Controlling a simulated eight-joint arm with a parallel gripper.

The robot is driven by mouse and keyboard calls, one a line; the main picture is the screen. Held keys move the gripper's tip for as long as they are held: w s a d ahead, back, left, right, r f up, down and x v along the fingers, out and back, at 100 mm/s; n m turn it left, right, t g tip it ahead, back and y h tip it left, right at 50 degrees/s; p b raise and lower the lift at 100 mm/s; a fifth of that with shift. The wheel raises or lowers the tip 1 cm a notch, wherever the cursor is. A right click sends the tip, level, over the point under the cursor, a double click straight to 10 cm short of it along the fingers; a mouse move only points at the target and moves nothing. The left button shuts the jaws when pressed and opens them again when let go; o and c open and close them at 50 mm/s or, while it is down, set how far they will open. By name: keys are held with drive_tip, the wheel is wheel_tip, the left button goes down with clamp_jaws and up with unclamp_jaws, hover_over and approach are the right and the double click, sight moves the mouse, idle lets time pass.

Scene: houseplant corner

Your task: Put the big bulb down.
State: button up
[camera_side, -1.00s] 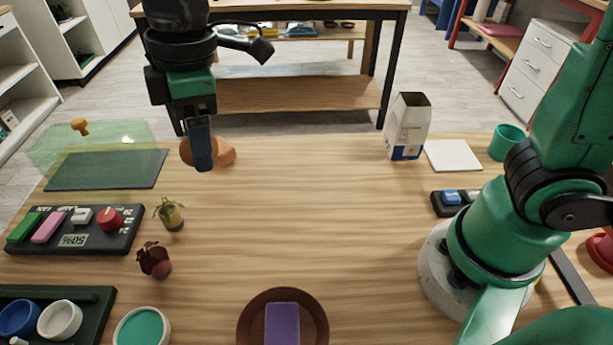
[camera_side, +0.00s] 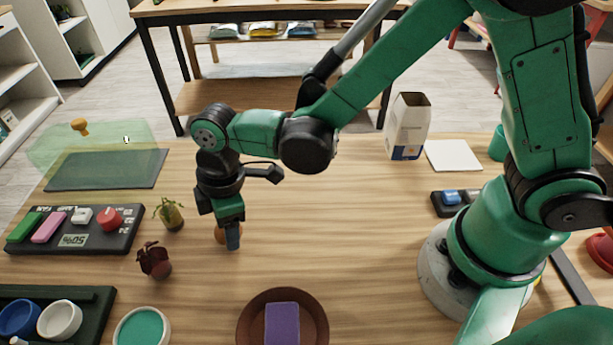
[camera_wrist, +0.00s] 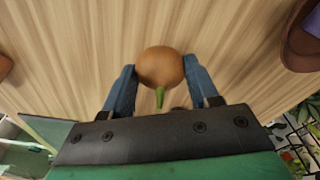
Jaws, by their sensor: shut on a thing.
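The big bulb (camera_wrist: 160,66) is round and brown with a green shoot, and it sits between the two blue fingers in the wrist view. My gripper (camera_wrist: 160,85) is shut on it. In the side view my gripper (camera_side: 231,238) points down low over the open wood, right of the small potted plants. Only a brown edge of the bulb (camera_side: 219,235) shows beside the finger there. Whether the bulb's underside touches the table cannot be told.
A brown saucer (camera_side: 243,322) with a purple block (camera_side: 282,325) is in front. A dark red plant (camera_side: 154,260) and a green-topped plant (camera_side: 170,214) stand left. A white carton (camera_side: 408,126) stands at back right. The table's middle right is clear.

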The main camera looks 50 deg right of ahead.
drive_tip(key=shift+f, duration=0.2)
drive_tip(key=o, duration=1.3)
drive_tip(key=shift+c, duration=0.2)
drive_tip(key=shift+r, duration=0.15)
wheel_tip(320, 180, up, 12)
drive_tip(key=d, duration=0.1)
drive_tip(key=s+d+m+t, duration=0.2)
drive_tip(key=d+m+t, duration=0.1)
drive_tip(key=d+m, duration=0.3)
drive_tip(key=s+d+m+t+h, duration=0.1)
drive_tip(key=s+d+m+t, duration=0.1)
drive_tip(key=d+m, duration=0.5)
drive_tip(key=d+t, duration=0.1)
drive_tip(key=d, duration=0.3)
drive_tip(key=shift+d+r+m+t, duration=0.15)
drive_tip(key=shift+m+t, duration=0.15)
